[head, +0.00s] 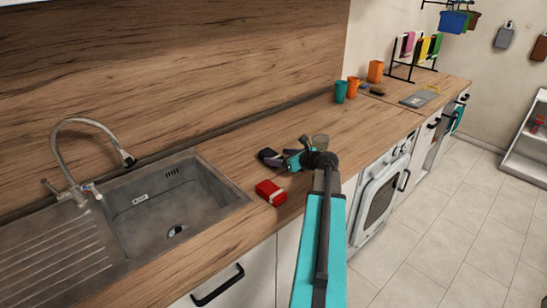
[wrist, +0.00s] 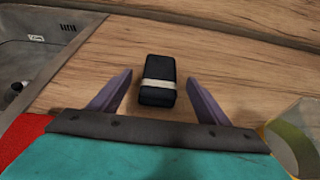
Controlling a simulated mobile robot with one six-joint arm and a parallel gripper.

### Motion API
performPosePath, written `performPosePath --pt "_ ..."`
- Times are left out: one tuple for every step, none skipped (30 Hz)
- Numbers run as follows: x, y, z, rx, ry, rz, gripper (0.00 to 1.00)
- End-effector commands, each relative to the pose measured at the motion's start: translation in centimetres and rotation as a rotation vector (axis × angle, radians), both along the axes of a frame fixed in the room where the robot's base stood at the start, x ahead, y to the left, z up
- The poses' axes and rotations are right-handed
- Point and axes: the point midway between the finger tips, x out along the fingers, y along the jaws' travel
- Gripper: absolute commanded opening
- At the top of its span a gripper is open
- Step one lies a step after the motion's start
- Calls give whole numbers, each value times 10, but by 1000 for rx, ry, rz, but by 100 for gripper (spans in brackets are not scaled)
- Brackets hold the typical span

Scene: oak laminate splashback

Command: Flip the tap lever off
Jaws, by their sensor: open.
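The tap (head: 73,160) stands behind the left part of the sink, its curved spout arching to the right over the basin. A lever (head: 95,190) shows at its base; its exact position is too small to tell. My gripper (head: 290,158) is over the counter to the right of the sink, well apart from the tap. In the wrist view my gripper (wrist: 162,105) is open and empty, with a black box with a pale band (wrist: 158,82) on the counter between and beyond its fingers. The tap is not in the wrist view.
The sink (head: 165,203) also shows at the wrist view's left edge. A red item (head: 270,192) and a glass (head: 320,142) are near my gripper. Teal (head: 340,91) and orange (head: 375,71) cups stand farther back. The counter's front strip by the sink is clear.

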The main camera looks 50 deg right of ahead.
Motion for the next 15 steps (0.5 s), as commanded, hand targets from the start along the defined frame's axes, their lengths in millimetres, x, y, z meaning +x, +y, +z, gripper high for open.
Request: performPosePath --pt "1 0 0 0 0 1 70" --pt "2 0 0 0 0 1 70" --pt "4 0 -1 1 0 2 70" --pt "6 0 -2 2 0 1 70" --pt "8 0 -3 2 1 2 70" --pt "11 0 -4 2 1 2 70" --pt "14 -1 -5 2 1 2 70" --pt "17 -1 -6 2 1 2 70" --pt "22 -2 -8 2 0 1 70" --pt "25 -2 -9 2 1 2 70" --pt "28 -2 -11 1 1 3 70" --pt "33 -2 -14 1 1 3 70" --pt "36 -2 -15 1 1 3 70" --pt "38 -2 -17 1 1 3 70" --pt "41 -3 -18 1 1 2 70"
